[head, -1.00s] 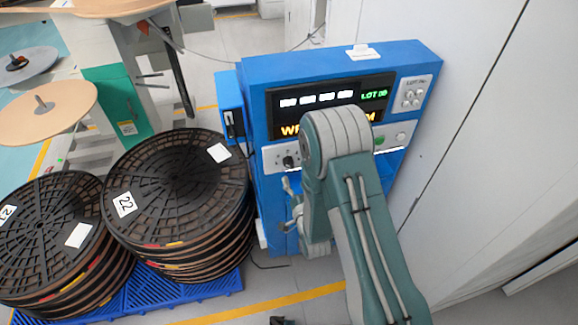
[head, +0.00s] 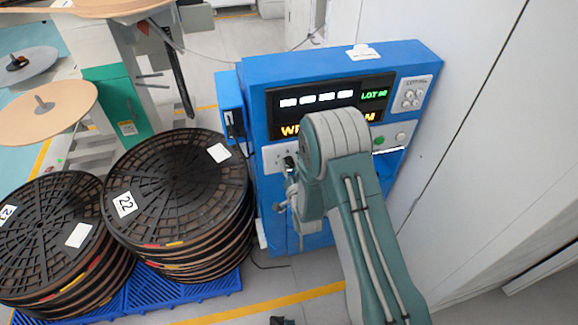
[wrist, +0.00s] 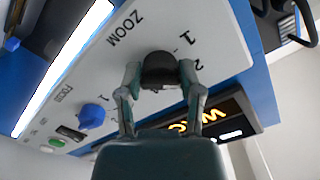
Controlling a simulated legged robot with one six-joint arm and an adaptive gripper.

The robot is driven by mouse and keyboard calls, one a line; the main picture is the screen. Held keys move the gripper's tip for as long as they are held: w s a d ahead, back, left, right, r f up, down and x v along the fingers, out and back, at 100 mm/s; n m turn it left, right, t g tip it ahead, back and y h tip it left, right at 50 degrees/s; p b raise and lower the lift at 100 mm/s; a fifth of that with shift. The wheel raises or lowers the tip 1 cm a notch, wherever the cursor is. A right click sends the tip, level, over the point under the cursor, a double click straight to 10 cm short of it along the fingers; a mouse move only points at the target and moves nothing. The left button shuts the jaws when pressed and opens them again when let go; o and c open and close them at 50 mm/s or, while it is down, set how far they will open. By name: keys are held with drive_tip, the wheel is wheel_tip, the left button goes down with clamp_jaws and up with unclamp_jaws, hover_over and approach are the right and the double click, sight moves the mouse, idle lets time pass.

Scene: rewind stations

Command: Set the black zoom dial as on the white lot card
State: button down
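The black zoom dial (wrist: 159,68) sits on a white panel marked ZOOM, with the numbers 1 and 2 visible beside it. Its pointer direction is not clear. My gripper (wrist: 159,78) has one finger on each side of the dial, very close to it; whether both touch is hard to tell. In the head view my gripper (head: 287,180) is at the panel's left end and partly hides the dial.
The blue machine (head: 255,68) has a display (head: 330,100) with green LOT text and orange letters partly behind my arm. A blue focus knob (wrist: 91,116) and a green button (wrist: 56,143) share the panel. Reel stacks (head: 175,180) stand at left.

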drive_tip(key=shift+n, duration=0.4)
drive_tip(key=n, duration=0.4)
drive_tip(key=shift+d+n, duration=0.1)
drive_tip(key=shift+n, duration=0.2)
drive_tip(key=shift+w+n, duration=0.1)
drive_tip(key=shift+n, duration=2.1)
drive_tip(key=shift+c, duration=1.3)
unclamp_jaws()
drive_tip(key=v, duration=1.2)
